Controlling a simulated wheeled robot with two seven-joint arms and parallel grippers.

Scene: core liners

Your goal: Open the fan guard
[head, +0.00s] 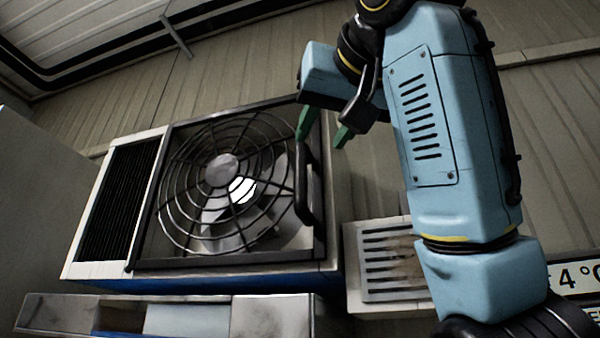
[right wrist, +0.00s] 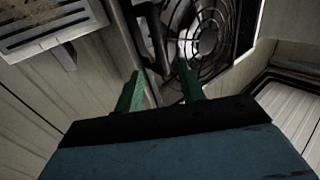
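The fan guard (head: 225,180) is a dark round wire grille in a square frame, over a grey fan, and looks shut against its housing. A black bar handle (head: 304,190) runs along the guard's right side. My right gripper (head: 324,128) is open, with green fingers near the guard's upper right corner, above the handle. In the right wrist view, the handle (right wrist: 152,38) shows beyond the gap between the open fingers (right wrist: 161,80), and the grille (right wrist: 205,40) is to its right. The gripper looks empty and apart from the handle. My left gripper is not in view.
A dark slatted vent (head: 118,200) is left of the guard on the same white housing. A grey slotted panel (head: 390,262) is at lower right, also in the right wrist view (right wrist: 45,22). A metal ledge (head: 270,316) runs below. Bare corrugated wall (head: 375,185) lies right of the housing.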

